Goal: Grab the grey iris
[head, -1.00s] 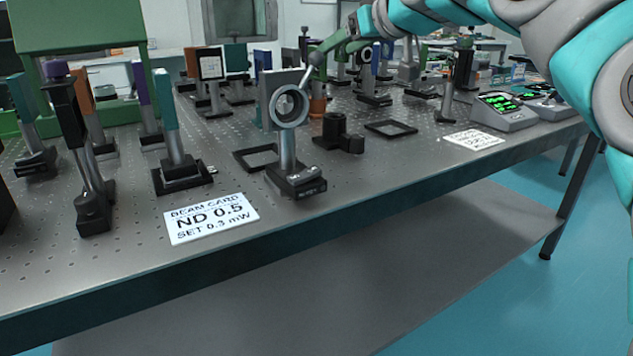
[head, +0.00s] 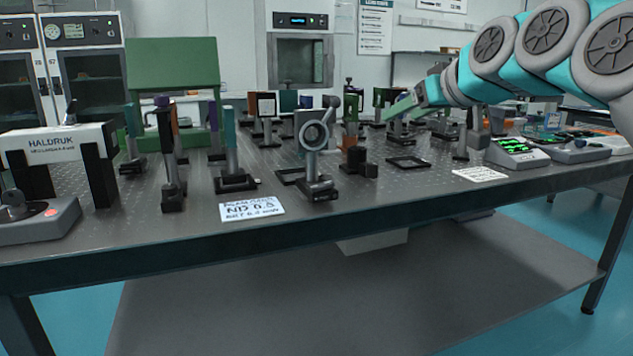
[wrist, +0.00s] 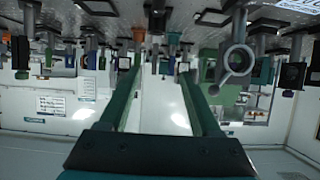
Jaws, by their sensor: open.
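The grey iris (head: 314,147) is a ring-shaped mount with a small lever at its upper right. It stands upright on a post and black base near the table's front edge, mid-picture in the head view. In the wrist view, which looks upside down, the iris (wrist: 239,72) hangs at the upper right, outside the fingers. My gripper (head: 393,112) is to the right of the iris in the head view, at about its height or slightly above. In the wrist view my gripper (wrist: 160,75) has its two green fingers apart with nothing held between them.
A white card (head: 251,208) lies in front of the iris, left of its base. A low black mount (head: 358,162) and a flat black frame (head: 408,162) are to its right. Several posts crowd the table behind and left. A white HALDRUK unit (head: 55,145) stands far left.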

